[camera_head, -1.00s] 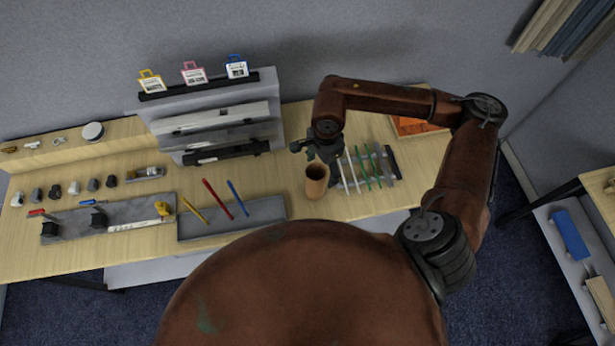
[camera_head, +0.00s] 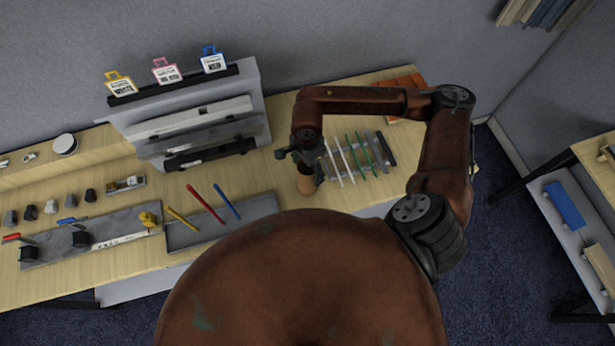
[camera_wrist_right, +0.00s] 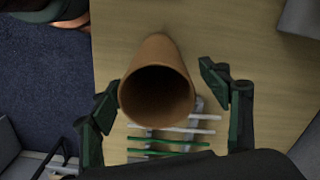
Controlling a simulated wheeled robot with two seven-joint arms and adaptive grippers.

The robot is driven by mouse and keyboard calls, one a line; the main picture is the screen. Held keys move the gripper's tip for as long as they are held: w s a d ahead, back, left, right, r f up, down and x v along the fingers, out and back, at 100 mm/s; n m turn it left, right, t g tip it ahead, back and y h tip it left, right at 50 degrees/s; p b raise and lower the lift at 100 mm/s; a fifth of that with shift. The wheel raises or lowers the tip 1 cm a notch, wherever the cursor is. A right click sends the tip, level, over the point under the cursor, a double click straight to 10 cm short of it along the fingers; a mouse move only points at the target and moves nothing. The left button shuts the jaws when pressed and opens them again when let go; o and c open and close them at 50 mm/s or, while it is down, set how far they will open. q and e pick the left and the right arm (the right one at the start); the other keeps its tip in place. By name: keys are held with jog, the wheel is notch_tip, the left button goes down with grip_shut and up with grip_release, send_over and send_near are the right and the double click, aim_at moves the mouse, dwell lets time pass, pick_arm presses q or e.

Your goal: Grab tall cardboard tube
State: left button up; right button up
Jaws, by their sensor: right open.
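The tall cardboard tube (camera_head: 305,183) is brown, round and open at the top. It stands on the table in front of my right arm, its top partly hidden by my right gripper (camera_head: 300,155). In the right wrist view the tube (camera_wrist_right: 158,92) shows its dark open mouth between the two fingers of my right gripper (camera_wrist_right: 165,98). The fingers are spread, with a gap on each side of the tube. My left gripper is not in view.
A rack of white and green sticks (camera_head: 358,158) stands just right of the tube. A grey tray (camera_head: 218,222) with yellow, red and blue pens lies to the left. A stepped grey stand (camera_head: 195,120) is behind. Bare table lies left of the tube.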

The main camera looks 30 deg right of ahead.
jog(key=shift+s+f, duration=0.15)
jog(key=shift+f, duration=1.3)
jog(key=shift+c, duration=0.3)
jog(key=c, duration=1.1)
